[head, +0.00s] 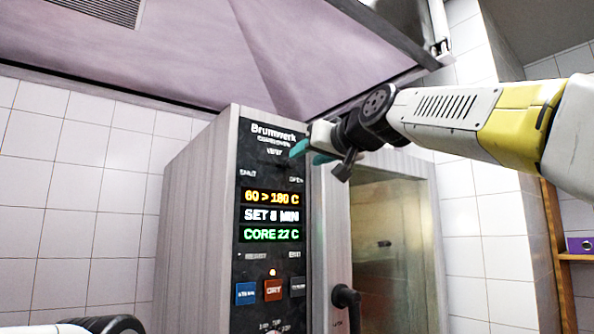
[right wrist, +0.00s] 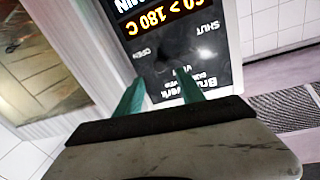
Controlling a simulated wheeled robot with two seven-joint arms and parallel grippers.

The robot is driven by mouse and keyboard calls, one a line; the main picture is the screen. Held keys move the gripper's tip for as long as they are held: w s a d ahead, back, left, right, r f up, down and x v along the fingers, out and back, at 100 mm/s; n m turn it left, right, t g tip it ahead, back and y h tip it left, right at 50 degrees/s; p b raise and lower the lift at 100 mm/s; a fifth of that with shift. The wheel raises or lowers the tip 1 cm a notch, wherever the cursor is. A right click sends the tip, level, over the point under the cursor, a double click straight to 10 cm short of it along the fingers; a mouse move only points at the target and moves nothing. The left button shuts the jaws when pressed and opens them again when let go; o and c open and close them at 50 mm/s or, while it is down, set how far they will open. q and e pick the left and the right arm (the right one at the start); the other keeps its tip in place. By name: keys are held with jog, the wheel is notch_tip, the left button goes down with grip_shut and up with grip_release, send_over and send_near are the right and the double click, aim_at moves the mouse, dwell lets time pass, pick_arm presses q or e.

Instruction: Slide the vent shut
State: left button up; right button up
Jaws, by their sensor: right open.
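The vent control is on the black panel (head: 271,222) of the oven, under the word VENT and between the labels SHUT at left and OPEN at right. My right gripper (head: 308,152) is open, its teal fingertips in front of the panel's upper right, near the OPEN side. In the right wrist view the panel (right wrist: 170,42) appears upside down, and the open fingers (right wrist: 160,80) point at the vent area, nearer OPEN than SHUT. The slider's knob is dark on black, and I cannot make out its exact position or any contact. My left gripper is not in view.
The steel oven (head: 185,225) has a glass door (head: 388,250) with a black handle (head: 346,297) at right. Buttons (head: 272,290) sit below the lit displays. A hood (head: 250,55) hangs above. A wooden shelf (head: 575,257) stands far right.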

aim_at(293, 164)
jog(key=x, duration=0.6)
jog(key=shift+w+a, duration=0.1)
jog(key=shift+w, duration=0.25)
grip_shut()
jog(key=shift+f, duration=0.1)
dwell(1.0)
